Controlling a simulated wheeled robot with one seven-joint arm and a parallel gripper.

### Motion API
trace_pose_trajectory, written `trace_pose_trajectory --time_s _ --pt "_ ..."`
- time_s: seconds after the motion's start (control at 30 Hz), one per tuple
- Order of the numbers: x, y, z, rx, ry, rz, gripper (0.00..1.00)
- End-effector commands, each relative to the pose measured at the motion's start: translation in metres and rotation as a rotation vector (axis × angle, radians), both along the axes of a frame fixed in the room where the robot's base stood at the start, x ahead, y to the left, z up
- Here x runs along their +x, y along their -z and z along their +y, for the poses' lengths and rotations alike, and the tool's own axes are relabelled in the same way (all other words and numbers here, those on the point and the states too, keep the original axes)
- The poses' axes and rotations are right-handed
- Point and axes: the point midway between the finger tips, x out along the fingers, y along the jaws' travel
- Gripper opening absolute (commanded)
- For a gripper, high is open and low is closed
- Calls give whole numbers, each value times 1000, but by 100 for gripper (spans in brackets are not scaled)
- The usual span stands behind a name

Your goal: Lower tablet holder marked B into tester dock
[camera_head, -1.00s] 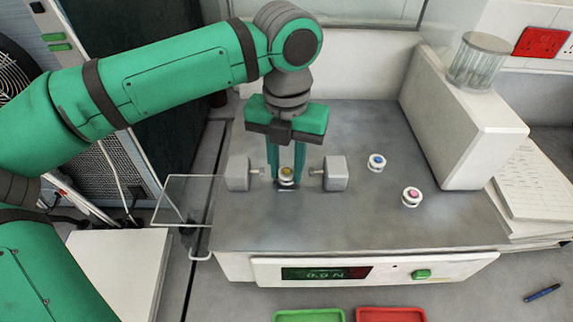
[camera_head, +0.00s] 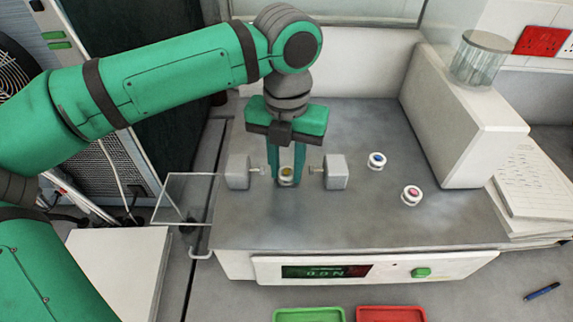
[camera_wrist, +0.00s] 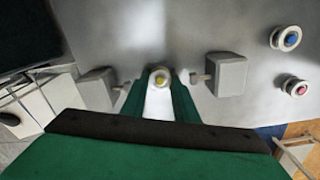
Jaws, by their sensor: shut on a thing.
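My gripper (camera_head: 287,178) points down at the tester, with its green fingers shut on a small white holder with a yellow tablet (camera_head: 287,174). The holder is between the two grey jaw blocks of the tester dock, the left block (camera_head: 238,172) and the right block (camera_head: 335,172). In the wrist view the holder (camera_wrist: 159,78) sits between the fingertips, with the dock blocks to either side. Whether its underside touches the tester surface is hidden. No letter can be read on the holder. Two other white holders stand to the right, one with a blue tablet (camera_head: 376,161) and one with a pink tablet (camera_head: 412,194).
The tester's grey top (camera_head: 350,225) is clear in front. Its tall white housing (camera_head: 460,130) stands at the right. A clear shield (camera_head: 185,198) juts out at the left. A green tray (camera_head: 308,315) and a red tray (camera_head: 390,314) lie in front.

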Motion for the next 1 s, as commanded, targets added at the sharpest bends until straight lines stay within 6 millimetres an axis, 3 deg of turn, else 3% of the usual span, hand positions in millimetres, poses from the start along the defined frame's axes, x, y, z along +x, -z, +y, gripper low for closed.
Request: trace_pose_trajectory --time_s 0.2,0.23,0.3,0.67,1.0 --pt "0 0 0 0 0 0 6" --pt "0 0 0 0 0 0 32" --pt "0 0 0 0 0 0 48" --pt "0 -4 0 0 -1 -1 49" --pt "1 -59 0 0 -2 -3 49"
